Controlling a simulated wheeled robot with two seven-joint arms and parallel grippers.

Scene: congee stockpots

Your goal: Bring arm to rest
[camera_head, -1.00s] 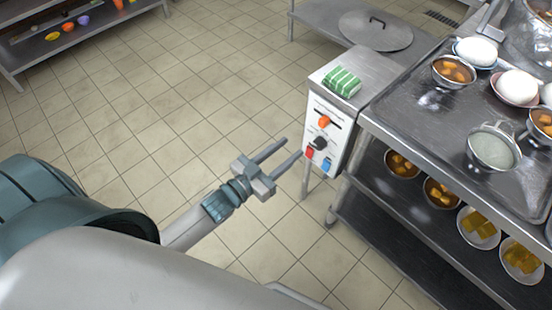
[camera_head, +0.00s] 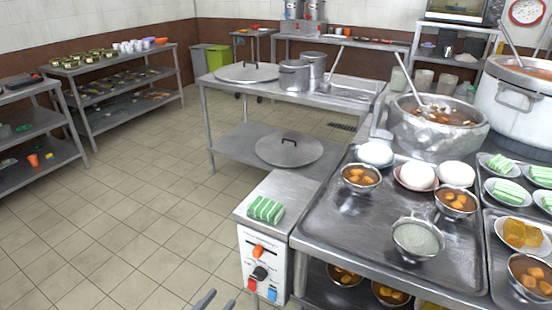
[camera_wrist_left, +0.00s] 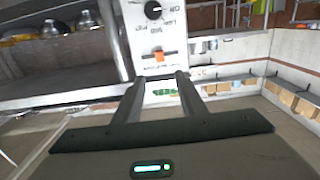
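My left gripper (camera_head: 221,298) shows only as fingertips at the bottom edge of the head view; the rest of it is out of frame. In the left wrist view its two fingers (camera_wrist_left: 160,78) stand apart with nothing between them, so it is open and empty. It is in front of and to the left of the control box (camera_head: 264,262), apart from it as far as the head view shows. The box has an orange switch, a black knob, and red and blue buttons. It also shows in the left wrist view (camera_wrist_left: 143,35). My right gripper is not in view.
A green-striped cloth (camera_head: 265,209) lies on the box. To the right, a steel counter (camera_head: 345,228) holds trays, bowls and large pots (camera_head: 437,130). A steel table (camera_head: 215,84) stands behind, shelves (camera_head: 120,62) at left. The tiled floor (camera_head: 130,225) at left is clear.

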